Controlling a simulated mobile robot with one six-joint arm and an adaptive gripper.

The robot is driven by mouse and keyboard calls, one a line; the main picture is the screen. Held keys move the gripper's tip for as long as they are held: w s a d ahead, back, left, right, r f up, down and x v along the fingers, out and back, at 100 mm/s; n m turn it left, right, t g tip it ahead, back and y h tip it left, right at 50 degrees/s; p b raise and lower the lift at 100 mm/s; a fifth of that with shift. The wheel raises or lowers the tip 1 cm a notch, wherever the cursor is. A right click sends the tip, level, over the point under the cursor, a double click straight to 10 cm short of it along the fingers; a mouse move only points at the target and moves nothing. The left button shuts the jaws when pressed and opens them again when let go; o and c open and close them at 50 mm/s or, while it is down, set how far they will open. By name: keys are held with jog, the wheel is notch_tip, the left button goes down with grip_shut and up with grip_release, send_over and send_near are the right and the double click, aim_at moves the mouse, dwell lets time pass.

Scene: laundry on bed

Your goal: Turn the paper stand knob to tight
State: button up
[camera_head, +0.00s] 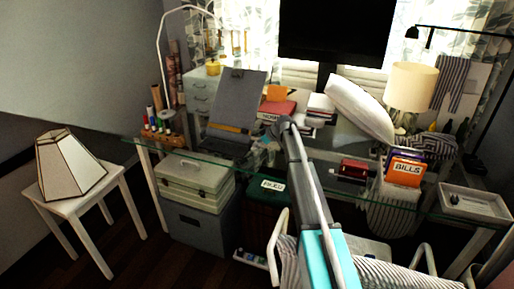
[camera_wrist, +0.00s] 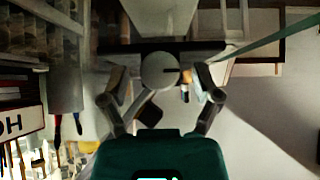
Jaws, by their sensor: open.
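The grey paper stand (camera_head: 236,96) leans back on the glass desk, with a yellow pencil-like strip across its lower edge. A pale round knob (camera_wrist: 160,70) faces me in the wrist view, with a dark notch or mark toward its right side. My gripper (camera_wrist: 161,86) is open, with one finger on each side of the knob and a visible gap to it on both sides. I cannot tell how far the fingertips are from it in depth. In the head view my gripper (camera_head: 266,141) is beside the stand's lower right, and the knob is not clearly visible.
The glass desk (camera_head: 330,168) also bears red and white books (camera_head: 278,108), a lamp (camera_head: 411,86), a BILLS box (camera_head: 405,171) and a pen holder (camera_head: 160,135). Cases and bins stand beneath. A chair (camera_head: 362,250) is in front.

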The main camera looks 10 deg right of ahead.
grip_shut()
dwell(0.5)
jog(key=shift+w+d+g, duration=0.1)
jog(key=shift+g, duration=0.2)
jog(key=m+g+y+b, duration=0.1)
jog(key=m+g+y, duration=0.1)
jog(key=shift+w+d+f+g+b, duration=0.1)
jog(key=shift+w+f+g+b, duration=0.1)
jog(key=shift+g+b, duration=0.15)
jog(key=shift+f+m+g+y+b, duration=0.1)
jog(key=shift+m+g+y+b, duration=0.7)
jog(key=shift+b, duration=0.25)
jog(key=shift+g+y+b, duration=0.3)
jog(key=shift+g+b, duration=0.05)
jog(key=shift+m, duration=0.3)
